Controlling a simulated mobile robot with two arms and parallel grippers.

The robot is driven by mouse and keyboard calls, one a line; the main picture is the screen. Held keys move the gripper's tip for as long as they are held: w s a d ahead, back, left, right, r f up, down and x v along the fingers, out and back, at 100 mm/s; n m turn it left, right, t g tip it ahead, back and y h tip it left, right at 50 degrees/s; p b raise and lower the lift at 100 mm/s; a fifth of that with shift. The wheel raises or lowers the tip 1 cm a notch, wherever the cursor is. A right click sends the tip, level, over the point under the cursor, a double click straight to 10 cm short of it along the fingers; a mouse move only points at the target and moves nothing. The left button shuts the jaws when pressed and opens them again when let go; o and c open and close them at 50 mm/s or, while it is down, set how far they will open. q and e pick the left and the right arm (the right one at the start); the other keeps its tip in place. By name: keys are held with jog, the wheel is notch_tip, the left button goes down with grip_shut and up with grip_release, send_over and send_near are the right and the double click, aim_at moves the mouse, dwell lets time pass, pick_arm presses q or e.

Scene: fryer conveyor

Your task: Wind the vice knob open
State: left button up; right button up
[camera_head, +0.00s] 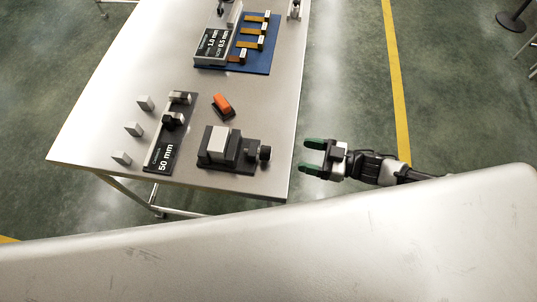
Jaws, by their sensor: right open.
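The vice (222,148) is a dark block with a light grey top, near the front right corner of the metal table. Its black knob (264,153) sticks out on the vice's right side, toward the table's right edge. My right gripper (305,157) has green fingertips and is open and empty. It is to the right of the knob, just past the table's right edge, with its fingers pointing left and a gap between them and the knob. My left gripper is not in view.
An orange-and-black item (222,104) lies behind the vice. A black "50 mm" plate (157,160) with small blocks is to its left, with several loose light blocks beside it. A blue board (262,68) with labelled pieces stands farther back. The table's right edge (295,130) separates vice and gripper.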

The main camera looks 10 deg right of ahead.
aim_at(268, 154)
jog(key=shift+n+g+y, duration=0.4)
jog(key=shift+g+y, duration=0.3)
jog(key=a, duration=0.3)
jog(key=a+r+p, duration=0.1)
jog(key=a, duration=0.3)
jog(key=w+a+r+p, duration=0.1)
jog(key=a, duration=0.2)
jog(key=shift+w+a, duration=0.1)
jog(key=shift+a, duration=0.2)
jog(key=c, duration=0.9)
jog(key=shift+n, duration=0.7)
